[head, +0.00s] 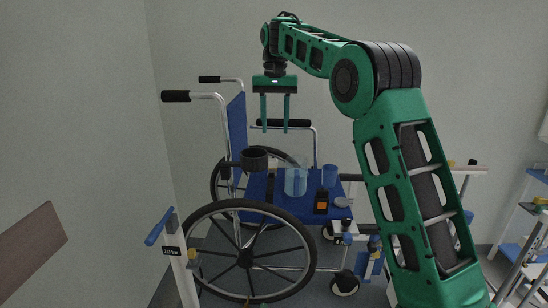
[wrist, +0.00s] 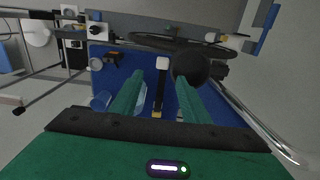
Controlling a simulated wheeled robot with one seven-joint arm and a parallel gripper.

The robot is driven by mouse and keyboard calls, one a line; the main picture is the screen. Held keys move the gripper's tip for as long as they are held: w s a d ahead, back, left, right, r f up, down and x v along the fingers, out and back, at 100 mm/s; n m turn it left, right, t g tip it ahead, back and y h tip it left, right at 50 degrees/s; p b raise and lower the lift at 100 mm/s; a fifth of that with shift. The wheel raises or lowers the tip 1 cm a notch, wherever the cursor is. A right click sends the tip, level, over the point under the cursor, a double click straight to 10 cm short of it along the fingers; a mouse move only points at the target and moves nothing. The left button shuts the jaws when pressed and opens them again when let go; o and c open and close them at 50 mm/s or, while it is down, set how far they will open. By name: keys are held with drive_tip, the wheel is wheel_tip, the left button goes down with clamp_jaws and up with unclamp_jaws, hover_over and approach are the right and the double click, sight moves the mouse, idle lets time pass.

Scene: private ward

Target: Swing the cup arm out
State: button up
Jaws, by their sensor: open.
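The wheelchair (head: 248,257) stands below my arm, with a blue seat and back. A dark round cup holder (head: 254,159) sits by the near side of the seat, above the big wheel; in the wrist view (wrist: 190,66) it is a dark round shape just beyond the right finger. How its arm joins the frame cannot be made out. My gripper (head: 275,130) points down above the chair, open and empty, higher than the cup holder and apart from it. In the wrist view its fingers (wrist: 158,78) stand over the blue seat (wrist: 112,82).
A blue-handled post (head: 175,253) stands front left. A shelved trolley (head: 530,245) is at right.

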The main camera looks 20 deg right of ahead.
sight(273, 160)
drive_tip(key=f, duration=1)
drive_tip(key=shift+w+a+f, duration=0.2)
drive_tip(key=shift+a+f, duration=0.05)
drive_tip(key=shift+f, duration=0.15)
